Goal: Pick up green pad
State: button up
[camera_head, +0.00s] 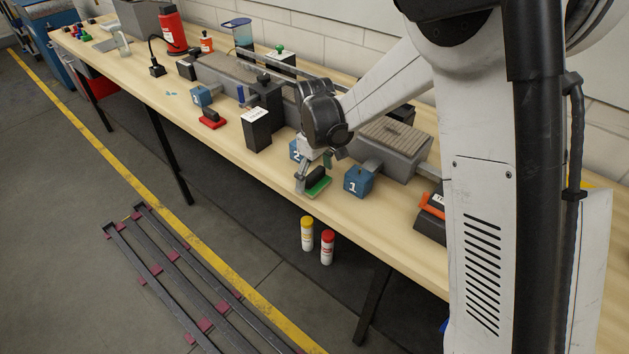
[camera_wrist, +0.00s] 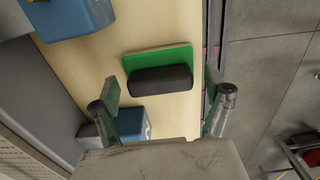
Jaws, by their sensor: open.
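The green pad (camera_head: 316,188) lies on the wooden table near its front edge, with a black handle on top. In the wrist view the green pad (camera_wrist: 158,56) lies ahead of my fingers, its black grip (camera_wrist: 160,80) towards me. My gripper (camera_head: 314,172) is over the pad in the head view. In the wrist view my gripper (camera_wrist: 162,98) is open, one finger on each side of the pad's width, with nothing between the tips that I can see held. Whether the fingers touch the handle is not clear.
A blue block marked 1 (camera_head: 358,182) stands right of the pad, and a blue block marked 2 (camera_head: 296,150) stands behind it. A black box (camera_head: 256,130) and a red pad (camera_head: 212,120) are to the left. Yellow-capped (camera_head: 307,234) and red-capped (camera_head: 327,248) bottles show below the table edge.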

aim_at(315, 173)
jog(key=c, duration=1.4)
jog(key=shift+r, duration=0.1)
jog(key=shift+r, duration=0.5)
notch_tip(315, 173, up, 3)
jog(key=shift+f, duration=0.2)
jog(key=s+a+r, duration=0.3)
jog(key=s+a, duration=0.1)
jog(key=s+a+r, duration=0.4)
jog(key=shift+a+r+b, duration=0.15)
jog(key=shift+a+b, duration=0.1)
jog(key=shift+b, duration=0.1)
